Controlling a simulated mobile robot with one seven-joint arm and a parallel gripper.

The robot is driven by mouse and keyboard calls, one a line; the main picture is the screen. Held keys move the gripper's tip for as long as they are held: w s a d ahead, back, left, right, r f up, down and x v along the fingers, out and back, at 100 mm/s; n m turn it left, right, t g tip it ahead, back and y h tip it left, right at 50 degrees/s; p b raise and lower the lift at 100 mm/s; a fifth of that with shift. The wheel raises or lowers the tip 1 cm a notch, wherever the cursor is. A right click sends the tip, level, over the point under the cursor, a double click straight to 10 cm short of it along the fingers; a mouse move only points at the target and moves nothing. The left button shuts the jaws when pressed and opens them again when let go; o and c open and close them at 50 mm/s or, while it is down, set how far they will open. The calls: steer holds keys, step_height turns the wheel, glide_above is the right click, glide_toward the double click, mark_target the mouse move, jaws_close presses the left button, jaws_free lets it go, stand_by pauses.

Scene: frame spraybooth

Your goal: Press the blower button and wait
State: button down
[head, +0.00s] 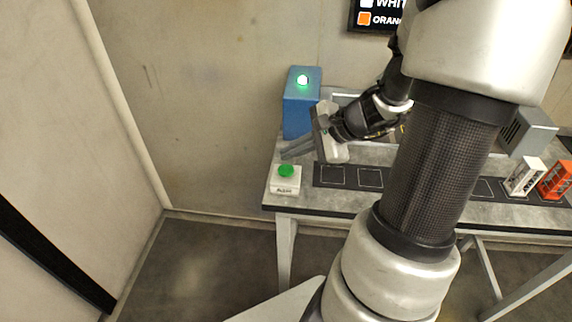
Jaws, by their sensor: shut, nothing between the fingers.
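The blower button (286,171) is a green round cap on a white box (285,186) with a dark label, at the left front corner of the bench. My gripper (283,152) is shut and empty, with its fingers pointing left just behind and above the green cap. I cannot tell whether the fingers touch the cap.
The grey bench (300,203) carries a dark strip with outlined squares (370,178). A white frame (524,177) and an orange frame (555,180) stand at the right. A grey vented unit (527,132) is behind them. A dark sign (376,22) hangs on the wall. My arm hides the bench's middle.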

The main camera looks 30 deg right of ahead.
mark_target(291, 170)
step_height(291, 170, up, 4)
steer(key=shift+f+p, duration=0.25)
steer(key=shift+p, duration=0.85)
stand_by(3.8)
